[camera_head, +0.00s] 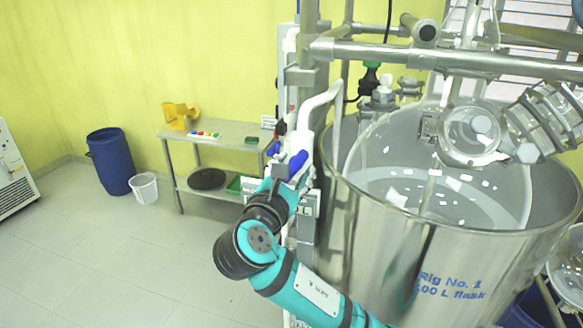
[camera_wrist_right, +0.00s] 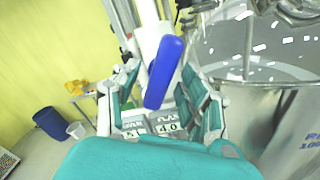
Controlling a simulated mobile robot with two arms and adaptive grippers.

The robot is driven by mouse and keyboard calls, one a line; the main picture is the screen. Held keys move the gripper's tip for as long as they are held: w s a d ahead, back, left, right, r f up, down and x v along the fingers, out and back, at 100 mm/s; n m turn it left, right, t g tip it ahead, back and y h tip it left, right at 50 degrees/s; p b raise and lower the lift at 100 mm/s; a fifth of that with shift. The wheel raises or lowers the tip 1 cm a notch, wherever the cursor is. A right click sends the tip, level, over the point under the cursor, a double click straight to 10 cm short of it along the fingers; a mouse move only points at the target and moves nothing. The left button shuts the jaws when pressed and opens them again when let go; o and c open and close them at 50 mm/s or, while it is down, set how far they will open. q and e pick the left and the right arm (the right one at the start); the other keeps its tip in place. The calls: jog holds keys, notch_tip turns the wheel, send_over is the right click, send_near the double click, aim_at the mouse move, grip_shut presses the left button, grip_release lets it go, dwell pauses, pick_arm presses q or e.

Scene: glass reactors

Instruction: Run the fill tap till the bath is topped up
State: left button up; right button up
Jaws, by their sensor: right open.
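The bath is the large steel vessel (camera_head: 390,250) at the right, marked Rig No. 1, with liquid (camera_head: 385,180) and pale floating pieces inside, below the rim. A white pipe (camera_head: 322,100) bends over the bath's left rim. The fill tap's blue lever (camera_head: 297,162) is on the pipework left of the bath; it also shows in the right wrist view (camera_wrist_right: 164,72). My right gripper (camera_head: 285,170) is at the lever. In the right wrist view its fingers (camera_wrist_right: 158,95) are apart, with the lever between them; contact cannot be told. My left gripper is out of view.
Grey panels with digits (camera_wrist_right: 165,127) sit below the lever. Steel rails (camera_head: 450,57) and glass fittings (camera_head: 475,135) hang over the bath. A steel side table (camera_head: 225,130), a blue drum (camera_head: 110,160) and a white bucket (camera_head: 144,188) stand left.

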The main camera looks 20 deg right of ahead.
grip_shut()
jog(key=shift+f+m, duration=0.1)
jog(key=shift+m, duration=0.2)
jog(key=m+b, duration=0.2)
jog(key=m, duration=0.3)
jog(key=shift+a, duration=0.1)
jog(key=m+b, duration=0.2)
jog(key=m, duration=0.3)
jog(key=shift+m+b, duration=0.3)
jog(key=shift+m, duration=0.1)
dwell(0.5)
grip_release()
